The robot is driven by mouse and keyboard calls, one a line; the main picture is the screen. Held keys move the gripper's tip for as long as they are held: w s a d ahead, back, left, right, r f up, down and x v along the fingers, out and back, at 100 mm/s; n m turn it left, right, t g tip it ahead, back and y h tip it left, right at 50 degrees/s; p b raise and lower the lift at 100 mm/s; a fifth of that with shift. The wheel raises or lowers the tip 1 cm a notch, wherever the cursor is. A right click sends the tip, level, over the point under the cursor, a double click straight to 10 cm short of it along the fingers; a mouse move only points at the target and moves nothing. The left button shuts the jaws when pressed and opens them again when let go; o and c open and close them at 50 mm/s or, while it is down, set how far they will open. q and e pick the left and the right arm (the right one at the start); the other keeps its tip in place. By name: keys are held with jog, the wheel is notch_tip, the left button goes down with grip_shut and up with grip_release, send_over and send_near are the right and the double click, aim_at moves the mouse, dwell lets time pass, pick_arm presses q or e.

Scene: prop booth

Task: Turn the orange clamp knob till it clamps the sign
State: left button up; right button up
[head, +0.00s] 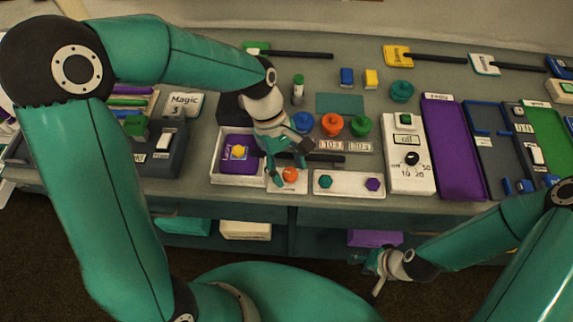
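The orange clamp knob (290,175) sits on a small white base (287,187) near the front edge of the table, in the head view. My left gripper (290,170) reaches down over it from behind and above. Its fingers look spread, with the knob below and between their tips; contact cannot be made out. I cannot clearly make out the sign; a dark bar (325,159) beside the gripper is partly hidden. My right gripper (372,277) is low at the right, in front of the table edge, with its fingers apart and empty.
A white box with a purple panel (238,143) and yellow knob stands left of the clamp. A white plate (349,190) with teal and purple knobs lies right of it. Blue, orange (333,125) and green knobs stand behind. A white dial box (406,165) and purple tray (452,150) are farther right.

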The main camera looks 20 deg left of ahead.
pick_arm(q)
jog(key=c, duration=0.8)
jog(key=shift+a, duration=0.2)
grip_shut()
jog(key=shift+d, duration=0.15)
